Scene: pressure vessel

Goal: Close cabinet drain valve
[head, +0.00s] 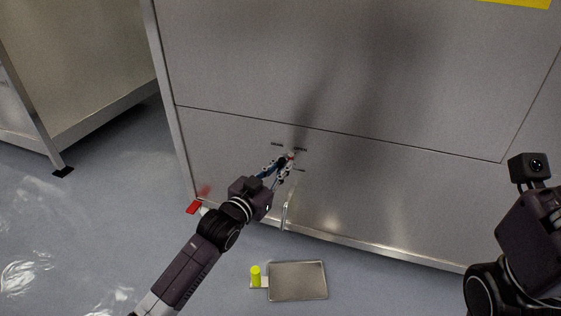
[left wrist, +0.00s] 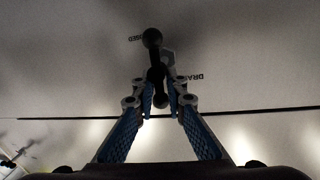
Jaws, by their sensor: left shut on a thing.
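The drain valve's dark handle, with a round ball end (left wrist: 152,38), stands out from the grey cabinet panel (head: 360,185). In the left wrist view, upside-down lettering ending in "OSED" (left wrist: 136,38) is beside the ball end, and "DRA" (left wrist: 196,77) shows to the right of the handle. My left gripper (head: 284,164) is at the valve on the lower panel. In the left wrist view its blue-padded fingers (left wrist: 160,101) are shut on the handle's lower part. In the head view the gripper hides most of the valve. My right gripper is not in view; only its arm shows at the right.
A thin pipe (head: 285,212) hangs down the panel below the valve. A shallow metal tray (head: 297,281) with a yellow-green cylinder (head: 255,275) beside it lies on the floor. A red piece (head: 194,207) is at the cabinet's left corner. Open floor lies to the left.

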